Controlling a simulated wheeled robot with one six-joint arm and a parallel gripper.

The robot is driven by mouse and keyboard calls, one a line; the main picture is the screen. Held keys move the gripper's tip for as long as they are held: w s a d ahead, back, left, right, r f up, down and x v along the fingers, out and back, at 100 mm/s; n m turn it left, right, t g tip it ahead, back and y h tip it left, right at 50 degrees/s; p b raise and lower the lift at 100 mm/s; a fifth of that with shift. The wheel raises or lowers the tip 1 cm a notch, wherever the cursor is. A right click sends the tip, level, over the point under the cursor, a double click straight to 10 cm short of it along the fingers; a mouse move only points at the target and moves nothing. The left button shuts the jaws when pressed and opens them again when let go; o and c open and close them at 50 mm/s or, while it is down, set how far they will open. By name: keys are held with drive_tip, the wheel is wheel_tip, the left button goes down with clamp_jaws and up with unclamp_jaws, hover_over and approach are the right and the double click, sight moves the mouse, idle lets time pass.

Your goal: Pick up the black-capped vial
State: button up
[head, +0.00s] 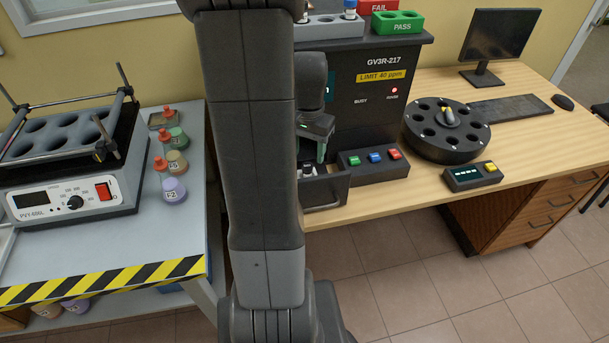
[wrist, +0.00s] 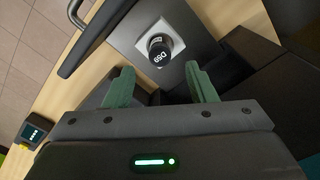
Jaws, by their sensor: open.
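The black-capped vial (wrist: 160,48) stands in a pale square holder in the wrist view, its cap marked "D59" or similar. In the head view a small vial top (head: 307,171) shows in the open drawer (head: 328,193) of the GV3R-217 analyzer. My gripper (wrist: 161,84) has its two green fingers spread apart with nothing between them. The vial lies just beyond the fingertips, roughly centred between them, and appears untouched. In the head view my gripper (head: 317,150) points down over the drawer, and my arm hides part of the scene.
The analyzer (head: 376,100) rises behind the drawer, with a button box (head: 376,160) at its right. A black carousel (head: 446,130), a small control box (head: 472,177) and a monitor (head: 498,45) stand farther right. A shaker (head: 72,165) and several flasks (head: 173,189) are left.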

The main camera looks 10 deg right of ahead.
sight(307, 165)
drive_tip(key=shift+s+a+f, duration=0.1)
drive_tip(key=shift+s+f, duration=0.05)
drive_tip(key=shift+f, duration=2.9)
drive_tip(key=c, duration=1.1)
drive_tip(key=shift+o, duration=0.2)
drive_tip(key=shift+r, duration=0.1)
